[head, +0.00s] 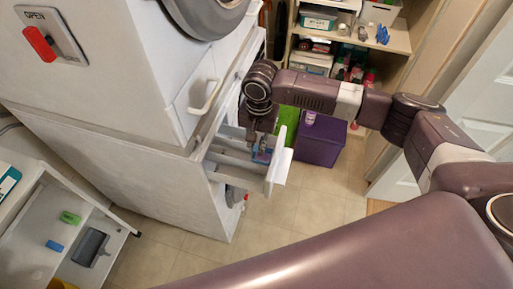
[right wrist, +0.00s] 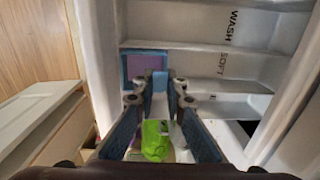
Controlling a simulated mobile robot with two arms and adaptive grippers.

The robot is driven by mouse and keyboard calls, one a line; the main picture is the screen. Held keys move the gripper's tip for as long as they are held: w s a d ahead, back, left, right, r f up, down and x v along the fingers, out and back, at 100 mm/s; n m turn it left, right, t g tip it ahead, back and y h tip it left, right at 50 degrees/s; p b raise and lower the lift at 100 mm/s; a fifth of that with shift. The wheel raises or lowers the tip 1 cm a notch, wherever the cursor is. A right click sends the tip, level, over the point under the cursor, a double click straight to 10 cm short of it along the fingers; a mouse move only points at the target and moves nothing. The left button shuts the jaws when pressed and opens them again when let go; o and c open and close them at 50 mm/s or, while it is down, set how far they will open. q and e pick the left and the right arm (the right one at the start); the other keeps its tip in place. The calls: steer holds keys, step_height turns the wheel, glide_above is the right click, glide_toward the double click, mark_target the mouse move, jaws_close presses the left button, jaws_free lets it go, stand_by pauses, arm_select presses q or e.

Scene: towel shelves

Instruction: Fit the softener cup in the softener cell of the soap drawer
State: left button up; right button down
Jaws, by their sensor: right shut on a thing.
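The soap drawer (head: 228,155) is pulled out from the white machine and has several cells with dividers. In the right wrist view the drawer (right wrist: 200,50) shows the words WASH and SOFT in two neighbouring cells. The softener cup (right wrist: 145,64), purple inside with a blue rim, shows at the end of the cell row marked SOFT; it also shows blue in the head view (head: 262,155). My right gripper (right wrist: 160,86) is shut on the cup's blue tab. I cannot tell whether the cup rests on the cell floor. My left gripper is out of view.
A white drawer front (head: 277,170) stands at the drawer's outer end. A purple bin (head: 320,140) and a shelf unit (head: 395,38) stand behind. A low white shelf (head: 35,235) with small items is at the lower left. The tiled floor in front is clear.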

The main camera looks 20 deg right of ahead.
steer(key=shift+f, duration=0.95)
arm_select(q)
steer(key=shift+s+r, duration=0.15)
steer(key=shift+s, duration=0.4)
arm_select(e)
steer(key=shift+f, duration=0.1)
steer(key=c, duration=2)
jaws_free()
steer(key=r+b, duration=0.1)
steer(key=r, duration=1.1)
steer(key=shift+s+d+r+b, duration=0.1)
steer(key=shift+s+d+b, duration=0.1)
steer(key=shift+b, duration=0.2)
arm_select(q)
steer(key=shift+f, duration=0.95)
